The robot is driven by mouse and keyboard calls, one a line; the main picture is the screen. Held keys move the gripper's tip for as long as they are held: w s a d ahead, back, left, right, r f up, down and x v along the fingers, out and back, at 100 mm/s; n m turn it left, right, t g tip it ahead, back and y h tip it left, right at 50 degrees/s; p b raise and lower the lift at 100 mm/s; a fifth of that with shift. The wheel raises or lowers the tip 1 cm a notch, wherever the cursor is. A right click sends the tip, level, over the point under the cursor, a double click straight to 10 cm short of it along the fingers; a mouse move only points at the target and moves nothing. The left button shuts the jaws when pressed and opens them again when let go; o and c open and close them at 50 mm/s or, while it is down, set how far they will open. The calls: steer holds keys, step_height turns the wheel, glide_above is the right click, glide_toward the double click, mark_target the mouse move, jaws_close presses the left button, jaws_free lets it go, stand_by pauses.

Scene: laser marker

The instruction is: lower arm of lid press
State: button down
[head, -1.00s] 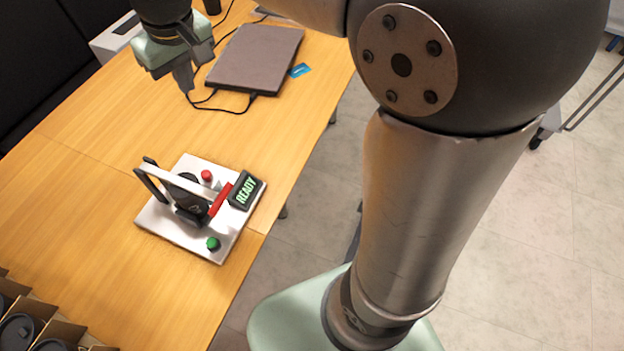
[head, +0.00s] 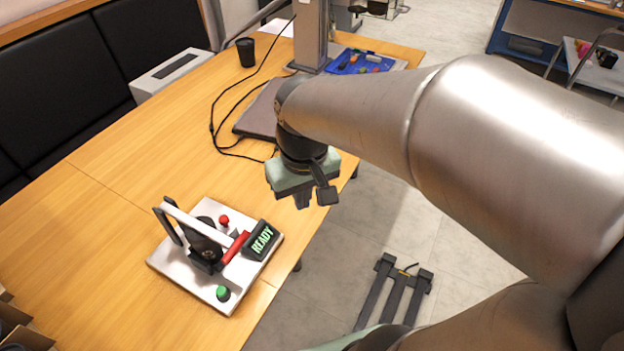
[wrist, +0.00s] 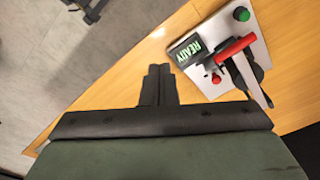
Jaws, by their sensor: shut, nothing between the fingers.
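The lid press (head: 205,248) stands on the wooden table, on a white base plate. Its light metal arm (head: 198,224) is raised roughly level above the black holder and ends in a red handle (head: 235,247). A display (head: 262,240) reads READY. The press also shows at the upper right of the wrist view, with its red handle (wrist: 235,46) and display (wrist: 188,50). My gripper (head: 303,199) is above and to the right of the press, apart from it, near the table's right edge. In the wrist view its fingers (wrist: 158,70) are together and empty.
A red button (head: 224,220) and a green button (head: 223,293) flank the handle on the base plate. A dark laptop (head: 262,110) with cables lies behind, partly hidden by my arm. A black cup (head: 245,52) stands farther back. The table between laptop and press is clear.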

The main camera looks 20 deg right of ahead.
steer(key=s+d+f+m, duration=0.1)
steer(key=s+d+f, duration=0.2)
steer(key=s+f, duration=0.2)
steer(key=s, duration=0.2)
steer(key=shift+s+d+f+m+g+b, duration=0.25)
steer(key=shift+s+d+m+g+b, duration=0.05)
steer(key=shift+s+d+b, duration=0.05)
stand_by(1.3)
